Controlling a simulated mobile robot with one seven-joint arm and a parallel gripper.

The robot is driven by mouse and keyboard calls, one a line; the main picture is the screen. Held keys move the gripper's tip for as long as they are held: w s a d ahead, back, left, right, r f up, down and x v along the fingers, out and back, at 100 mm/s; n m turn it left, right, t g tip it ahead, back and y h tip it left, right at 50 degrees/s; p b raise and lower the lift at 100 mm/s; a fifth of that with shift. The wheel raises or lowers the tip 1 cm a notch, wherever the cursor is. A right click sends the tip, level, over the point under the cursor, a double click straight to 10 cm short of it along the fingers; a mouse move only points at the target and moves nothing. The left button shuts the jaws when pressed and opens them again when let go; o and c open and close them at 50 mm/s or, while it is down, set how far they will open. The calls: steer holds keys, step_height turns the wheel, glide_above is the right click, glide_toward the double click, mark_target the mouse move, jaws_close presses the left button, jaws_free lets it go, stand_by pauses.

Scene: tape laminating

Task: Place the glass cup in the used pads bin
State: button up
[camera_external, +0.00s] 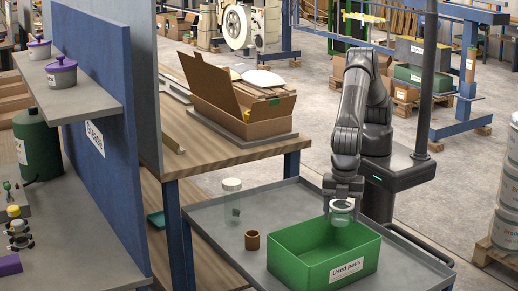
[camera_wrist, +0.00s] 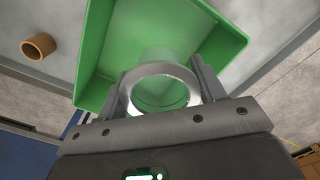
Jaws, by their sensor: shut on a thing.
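The glass cup (camera_external: 341,208) is clear with a pale rim. My gripper (camera_external: 342,194) is shut on it and holds it over the green used pads bin (camera_external: 290,268). In the wrist view the cup (camera_wrist: 160,74) sits between the two fingers of my gripper (camera_wrist: 160,86), its round rim facing the camera. The bin's green wall (camera_wrist: 97,50) surrounds it in that view. The bin is open-topped and has a white "Used pads" label in the external view. The cup's lower part is seen against the bin's inside; I cannot tell its exact height above the floor.
The bin stands on a grey cart top (camera_external: 205,222). A brown ring-shaped cup (camera_external: 252,240) and a clear jar with a white lid (camera_external: 231,200) stand left of the bin. A wooden bench with an open cardboard box (camera_external: 240,105) is behind them.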

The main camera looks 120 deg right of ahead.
step_height(320, 180, down, 14)
steer(key=shift+d+r, duration=0.1)
stand_by(0.5)
steer(key=o, duration=1)
step_height(320, 180, up, 12)
steer(key=shift+f, duration=0.1)
